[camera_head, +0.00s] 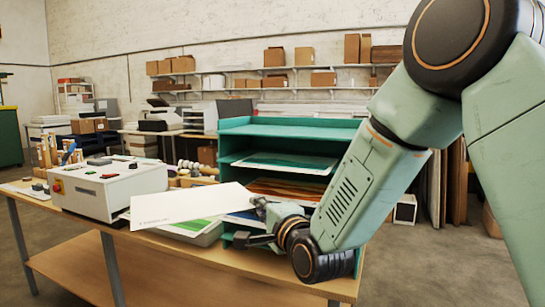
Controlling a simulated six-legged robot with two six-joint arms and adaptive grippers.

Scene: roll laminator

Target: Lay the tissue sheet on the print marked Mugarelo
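A white sheet (185,204) with a small line of grey lettering, too small to read, is raised and tilted above the bench. My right gripper (254,222) is at the sheet's right end and appears shut on its edge, though the fingertips are small and partly hidden. Below the sheet, a print with green on it (197,227) lies in a pale tray, mostly covered by the sheet. No name is legible on any print. Other coloured prints lie in the teal rack (236,126), including a green one (290,161). My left gripper is not in view.
A white laminator-like machine (108,184) stands on the wooden bench (150,245) left of the sheet. The teal rack stands close behind my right gripper. Rollers and small tools crowd the back left. Wall shelves with cardboard boxes (274,57) are far behind.

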